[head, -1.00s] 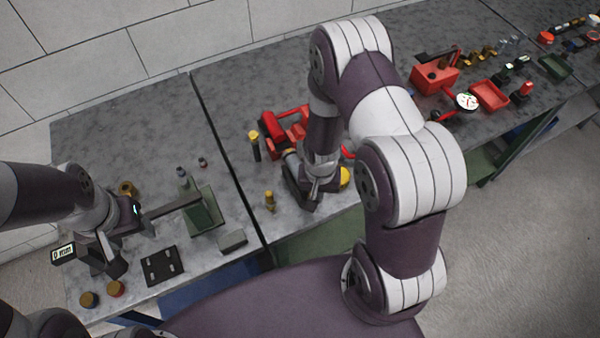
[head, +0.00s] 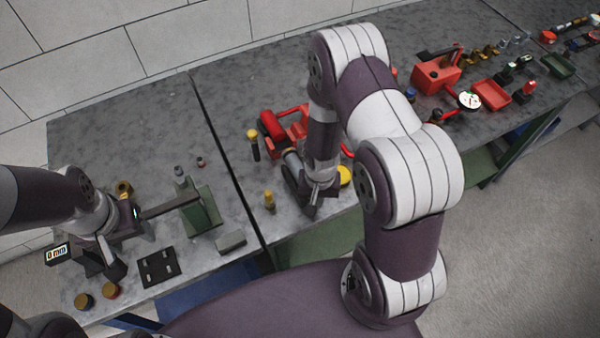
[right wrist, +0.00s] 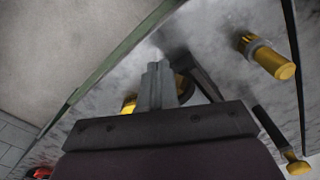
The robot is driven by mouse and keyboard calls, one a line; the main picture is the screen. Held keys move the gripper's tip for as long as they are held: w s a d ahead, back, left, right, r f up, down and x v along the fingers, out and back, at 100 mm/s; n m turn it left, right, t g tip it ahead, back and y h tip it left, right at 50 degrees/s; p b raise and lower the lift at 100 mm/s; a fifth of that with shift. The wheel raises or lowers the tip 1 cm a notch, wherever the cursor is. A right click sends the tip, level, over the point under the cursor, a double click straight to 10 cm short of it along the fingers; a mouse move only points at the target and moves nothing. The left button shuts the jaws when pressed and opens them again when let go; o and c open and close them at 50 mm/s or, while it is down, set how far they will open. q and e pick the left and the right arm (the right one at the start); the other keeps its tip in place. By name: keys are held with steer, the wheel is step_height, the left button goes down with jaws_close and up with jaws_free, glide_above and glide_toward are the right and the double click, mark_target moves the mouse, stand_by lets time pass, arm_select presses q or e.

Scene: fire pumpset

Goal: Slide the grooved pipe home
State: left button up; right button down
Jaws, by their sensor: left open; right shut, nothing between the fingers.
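A grey cylinder (head: 291,164), probably the grooved pipe, lies beside the red pump (head: 288,128), partly hidden by my right arm. I cannot tell how far it is seated. My right gripper (head: 314,200) is shut and empty, low near that cylinder's near end; I cannot tell whether they touch. The right wrist view shows its closed grey fingers (right wrist: 157,87) in front of a partly hidden yellow part (right wrist: 130,103). My left gripper (head: 108,262) is open over the left table, beside a small display reading 0 mm (head: 58,254).
A green stand (head: 203,212) with a grey bar, a black plate (head: 159,268) and a grey block (head: 231,243) occupy the left table. A yellow-topped fitting (head: 269,200) stands left of my right gripper. A red box (head: 436,72) and red tray (head: 491,95) stand farther right.

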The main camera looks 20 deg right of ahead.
steer(key=shift+w, duration=0.75)
stand_by(0.4)
steer(key=shift+w, duration=0.45)
steer(key=shift+w+a+b, duration=0.15)
steer(key=shift+w+b, duration=0.15)
steer(key=shift+w, duration=0.55)
stand_by(0.5)
steer(key=shift+s, duration=0.15)
stand_by(0.3)
steer(key=shift+s, duration=0.2)
steer(key=shift+d, duration=0.65)
steer(key=shift+w, duration=0.6)
steer(key=shift+w+a, duration=0.1)
steer(key=shift+w, duration=0.1)
